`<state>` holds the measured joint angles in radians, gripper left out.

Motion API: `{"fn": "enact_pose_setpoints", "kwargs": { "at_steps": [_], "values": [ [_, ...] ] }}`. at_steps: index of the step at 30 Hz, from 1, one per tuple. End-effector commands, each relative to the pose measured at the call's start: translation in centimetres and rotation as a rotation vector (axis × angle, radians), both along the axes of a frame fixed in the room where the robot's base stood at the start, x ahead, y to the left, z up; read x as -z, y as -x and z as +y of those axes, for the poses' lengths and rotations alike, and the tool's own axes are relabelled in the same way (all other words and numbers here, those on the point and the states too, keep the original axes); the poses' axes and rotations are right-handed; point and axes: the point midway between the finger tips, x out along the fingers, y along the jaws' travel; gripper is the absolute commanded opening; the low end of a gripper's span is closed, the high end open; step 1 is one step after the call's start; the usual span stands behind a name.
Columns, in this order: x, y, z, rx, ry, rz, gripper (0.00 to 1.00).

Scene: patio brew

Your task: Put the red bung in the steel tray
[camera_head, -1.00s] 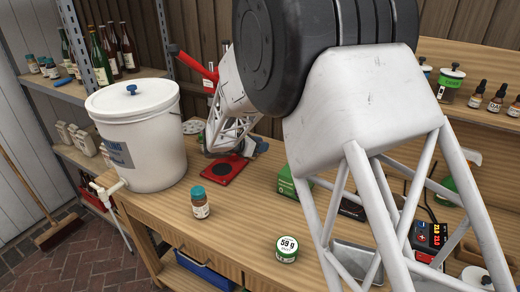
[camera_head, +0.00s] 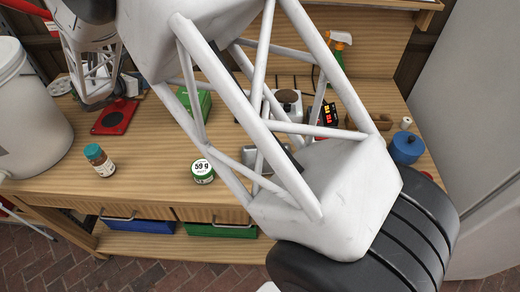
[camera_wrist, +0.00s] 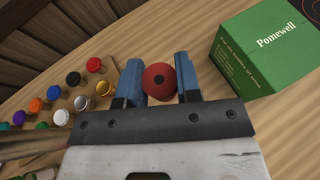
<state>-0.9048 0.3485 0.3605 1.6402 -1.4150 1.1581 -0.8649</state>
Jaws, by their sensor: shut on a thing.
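In the head view my wrist is at the upper left, over the back of the bench, and the bung cannot be made out there. The steel tray (camera_head: 254,158) lies on the bench near the middle of the head view, right of the white-lidded jar. My arm's lattice hides much of it. My gripper is well to its left.
A green box (camera_wrist: 268,45) stands right of my gripper in the wrist view. A board with several coloured stoppers (camera_wrist: 72,78) is at left. In the head view, a brown bottle (camera_head: 100,161), a small jar (camera_head: 203,171) and a red pad (camera_head: 113,117) stand on the bench.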

Motion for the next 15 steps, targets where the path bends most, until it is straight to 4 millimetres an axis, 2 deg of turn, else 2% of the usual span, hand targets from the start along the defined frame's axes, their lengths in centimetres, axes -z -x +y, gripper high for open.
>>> {"fn": "enact_pose_setpoints", "kwargs": {
  "at_steps": [15],
  "values": [
    [-2.4,2.9,-3.4,-0.068,-0.005,-0.002,0.09]
  ]
}}
